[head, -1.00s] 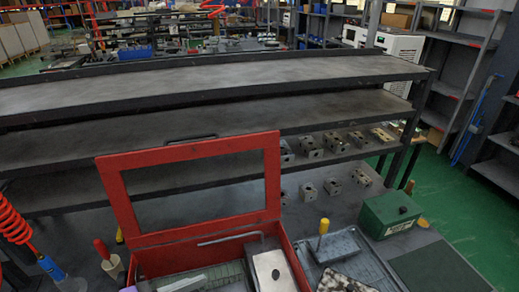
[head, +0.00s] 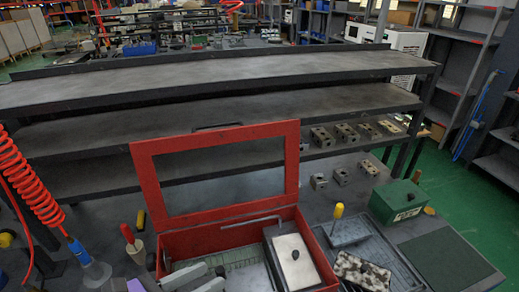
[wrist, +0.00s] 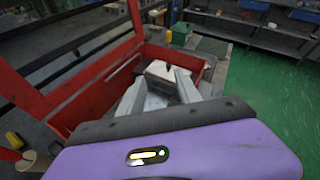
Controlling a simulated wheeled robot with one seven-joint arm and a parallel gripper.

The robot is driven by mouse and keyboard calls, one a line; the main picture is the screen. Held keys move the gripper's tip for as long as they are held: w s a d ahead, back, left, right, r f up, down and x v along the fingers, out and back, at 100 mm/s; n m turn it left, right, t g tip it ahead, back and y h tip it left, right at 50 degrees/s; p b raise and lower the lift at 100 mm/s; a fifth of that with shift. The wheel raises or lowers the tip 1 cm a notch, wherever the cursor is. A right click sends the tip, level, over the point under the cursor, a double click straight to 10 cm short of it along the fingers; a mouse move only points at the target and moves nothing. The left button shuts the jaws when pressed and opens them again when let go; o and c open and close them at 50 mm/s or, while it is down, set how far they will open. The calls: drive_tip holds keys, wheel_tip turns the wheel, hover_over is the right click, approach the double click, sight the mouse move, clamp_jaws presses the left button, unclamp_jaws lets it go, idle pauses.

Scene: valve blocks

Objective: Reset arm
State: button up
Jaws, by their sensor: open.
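My gripper (head: 204,277) shows at the bottom of the head view, over the left part of an open red toolbox (head: 215,236). In the wrist view its two pale grey fingers (wrist: 158,88) are spread apart with nothing held between them. Beyond the fingertips lies a white-topped box with a black knob (wrist: 163,70), which also sits inside the toolbox in the head view (head: 292,262). Several metal valve blocks (head: 342,176) stand on the bench at the right, with more on the lower shelf (head: 345,132). The gripper is apart from these blocks.
The toolbox's frame-like lid (head: 146,180) stands upright. Right of the box are a grey tray (head: 404,272), a yellow-handled tool (head: 338,212) and a green box (head: 397,201). A red coiled hose (head: 30,180) hangs at left. The upper shelves are bare.

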drive_tip(key=d+f+n, duration=0.1)
drive_tip(key=d+n, duration=0.1)
drive_tip(key=s+d+f+n, duration=0.1)
drive_tip(key=d+n, duration=0.1)
drive_tip(key=d+f+n, duration=0.1)
drive_tip(key=d+n, duration=0.1)
drive_tip(key=shift+s+f+n+t+b, duration=0.2)
drive_tip(key=shift+s+n+t+b, duration=0.1)
drive_tip(key=shift+s+t+b, duration=0.1)
drive_tip(key=s+d+f+n+t+y+b, duration=0.1)
drive_tip(key=s+d+f+n+y+b, duration=0.1)
drive_tip(key=s+d+f+n, duration=0.5)
drive_tip(key=s+d+f+n+t+y+b, duration=0.15)
drive_tip(key=s+d+f+n, duration=0.25)
drive_tip(key=s+n, duration=0.65)
drive_tip(key=s+d+n+t+y+b, duration=0.1)
drive_tip(key=s+d+n+y+b, duration=0.1)
drive_tip(key=d+n, duration=0.5)
drive_tip(key=s+d+r+n+y+b, duration=0.1)
drive_tip(key=s+d+n+y+b, duration=0.2)
drive_tip(key=n, duration=0.8)
drive_tip(key=s+d+y, duration=0.1)
drive_tip(key=s+d, duration=0.1)
drive_tip(key=d, duration=0.1)
drive_tip(key=shift+d+t+b, duration=0.35)
drive_tip(key=shift+d, duration=0.05)
drive_tip(key=shift+s+y, duration=0.1)
drive_tip(key=shift+y, duration=0.15)
